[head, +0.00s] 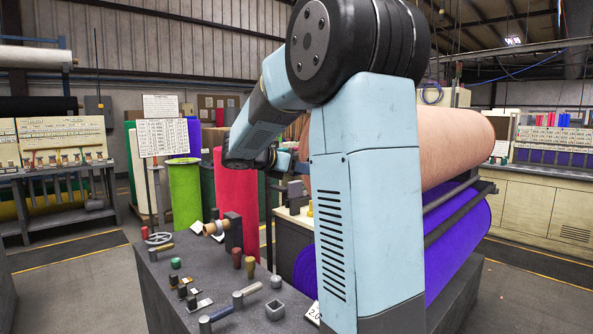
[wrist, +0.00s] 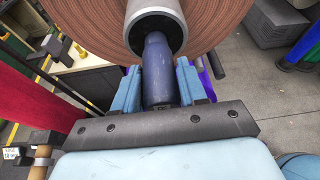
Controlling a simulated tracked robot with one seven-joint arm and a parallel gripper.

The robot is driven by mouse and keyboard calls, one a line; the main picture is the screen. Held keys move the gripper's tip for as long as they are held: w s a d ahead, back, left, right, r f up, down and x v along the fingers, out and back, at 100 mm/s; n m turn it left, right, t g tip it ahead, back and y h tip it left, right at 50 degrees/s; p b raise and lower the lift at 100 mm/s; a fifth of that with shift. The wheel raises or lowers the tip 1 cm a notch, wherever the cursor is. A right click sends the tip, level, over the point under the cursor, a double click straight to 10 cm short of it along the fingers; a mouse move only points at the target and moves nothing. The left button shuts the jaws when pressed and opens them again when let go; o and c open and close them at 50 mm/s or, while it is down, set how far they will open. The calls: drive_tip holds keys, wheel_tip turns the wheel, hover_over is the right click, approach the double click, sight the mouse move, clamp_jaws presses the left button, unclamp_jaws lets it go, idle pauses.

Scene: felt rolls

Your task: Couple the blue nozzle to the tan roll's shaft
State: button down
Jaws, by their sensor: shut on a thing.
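The tan roll (head: 455,140) lies horizontally at the right in the head view, partly hidden by my arm. In the wrist view its layered end face (wrist: 95,22) fills the top, with the grey hollow shaft (wrist: 138,8) protruding towards me. My gripper (wrist: 157,68) is shut on the blue nozzle (wrist: 157,85), which sits between its two light-blue fingers. The nozzle's rounded tip overlaps the shaft's dark opening and looks roughly lined up with it. I cannot tell whether the tip is inside or just in front. In the head view my arm hides the nozzle and shaft end.
A purple roll (head: 460,240) lies below the tan one. A grey bench (head: 190,270) at the front holds several small fittings and a handwheel. Upright red (head: 236,200) and green (head: 185,195) rolls stand behind it. Floor is free at the left and right.

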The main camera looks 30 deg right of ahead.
drive_tip(key=shift+w+d, duration=0.1)
drive_tip(key=shift+d, duration=0.4)
drive_tip(key=c, duration=0.5)
unclamp_jaws()
drive_tip(key=shift+c, duration=0.2)
drive_tip(key=v, duration=1.3)
drive_tip(key=shift+a, duration=0.4)
drive_tip(key=s+a+f+m+t+y, duration=0.1)
drive_tip(key=s+a+f+m+y, duration=0.2)
drive_tip(key=s+m, duration=0.3)
drive_tip(key=s+a+f+m+t+y, duration=0.1)
drive_tip(key=s+a+f+m+y, duration=0.3)
drive_tip(key=s, duration=0.8)
drive_tip(key=s+a+f+m+t+y, duration=0.1)
drive_tip(key=s+a+f+m+y, duration=0.3)
drive_tip(key=s+m, duration=0.5)
wheel_tip(320, 180, down, 3)
drive_tip(key=m+y, duration=0.1)
drive_tip(key=y, duration=0.1)
drive_tip(key=shift+s+f+y, duration=0.2)
drive_tip(key=shift+s+y, duration=0.05)
drive_tip(key=shift+y, duration=0.15)
